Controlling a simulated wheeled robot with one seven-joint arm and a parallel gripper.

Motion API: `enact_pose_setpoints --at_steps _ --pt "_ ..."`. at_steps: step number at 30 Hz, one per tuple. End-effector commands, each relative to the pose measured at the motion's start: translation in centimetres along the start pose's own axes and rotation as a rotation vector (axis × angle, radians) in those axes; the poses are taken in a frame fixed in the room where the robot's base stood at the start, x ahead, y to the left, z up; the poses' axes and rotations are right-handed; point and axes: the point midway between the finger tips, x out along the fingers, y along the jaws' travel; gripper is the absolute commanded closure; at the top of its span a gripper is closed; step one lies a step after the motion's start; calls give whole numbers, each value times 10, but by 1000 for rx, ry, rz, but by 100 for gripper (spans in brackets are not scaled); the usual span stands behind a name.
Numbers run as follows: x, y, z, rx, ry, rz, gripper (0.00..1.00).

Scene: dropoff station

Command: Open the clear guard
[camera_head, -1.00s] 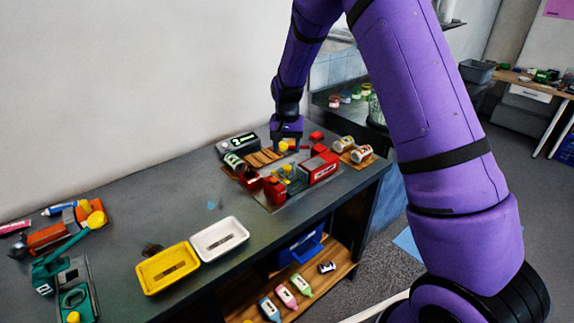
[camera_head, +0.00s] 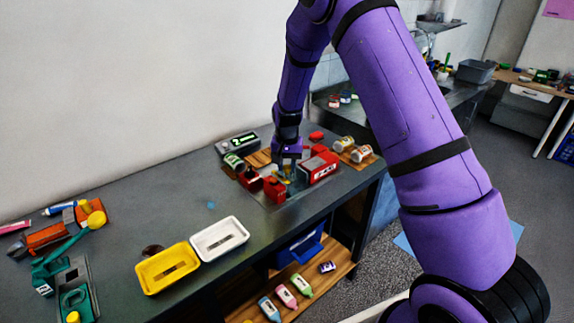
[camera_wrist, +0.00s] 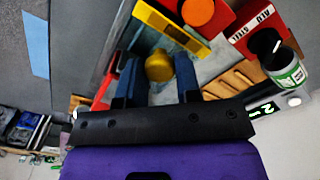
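In the wrist view a yellow knob (camera_wrist: 159,65) lies between the two dark blue fingers of my gripper (camera_wrist: 158,72). The fingers are apart, one on each side of the knob and close to it; I see no clear grip on it. A pale, see-through surface (camera_wrist: 207,68) shows around the knob and may be the clear guard; its edges are hard to make out. In the head view my gripper (camera_head: 285,168) points down over the red machine (camera_head: 318,168), just left of its box-like part, and hides most of the knob.
A can (camera_wrist: 283,66) and a box with a green display (camera_wrist: 264,110) stand near the gripper in the wrist view. White (camera_head: 219,239) and yellow (camera_head: 167,268) trays sit farther left on the grey bench (camera_head: 215,192). Two jars (camera_head: 361,154) lie to the right.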

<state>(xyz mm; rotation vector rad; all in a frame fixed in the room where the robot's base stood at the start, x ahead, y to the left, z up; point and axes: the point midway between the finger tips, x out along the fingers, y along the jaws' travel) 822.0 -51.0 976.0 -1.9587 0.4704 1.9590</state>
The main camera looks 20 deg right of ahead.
Motion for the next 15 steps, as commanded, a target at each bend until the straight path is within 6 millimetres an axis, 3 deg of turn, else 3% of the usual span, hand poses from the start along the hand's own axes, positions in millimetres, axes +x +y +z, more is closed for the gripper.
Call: enact_pose_setpoints --at_steps 1,3,8,15 --pt "0 0 0 0 0 0 87" --pt "0 0 0 0 0 0 100" --pt "0 3 -3 1 1 0 100" --pt "0 40 -40 6 1 0 100"
